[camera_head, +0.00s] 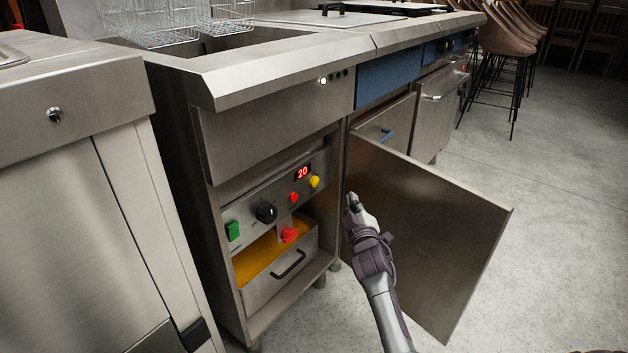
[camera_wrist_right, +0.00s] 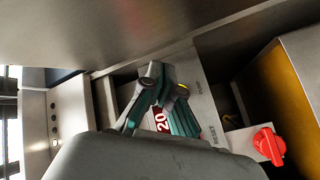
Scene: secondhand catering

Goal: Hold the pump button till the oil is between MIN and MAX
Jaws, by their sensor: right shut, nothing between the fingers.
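The fryer's control panel (camera_head: 246,217) sits inside an open cabinet. It has a yellow button (camera_head: 315,181), a red button (camera_head: 293,197) and a display (camera_head: 302,173) reading 20. In the right wrist view a yellow button (camera_wrist_right: 181,88) shows beside the PUMP label, partly covered by my fingers. My right gripper (camera_head: 353,201) is shut and empty, right of the panel; its fingers also show in the right wrist view (camera_wrist_right: 158,84). I cannot tell whether they touch the button. The fryer basin (camera_head: 236,43) is above; its oil level and MIN and MAX marks are not visible.
The cabinet door (camera_head: 422,230) stands open beside my right arm. Below the panel are a red valve handle (camera_head: 290,234) and a drawer (camera_head: 282,285) holding yellow oil. Wire baskets (camera_head: 175,18) stand at the top.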

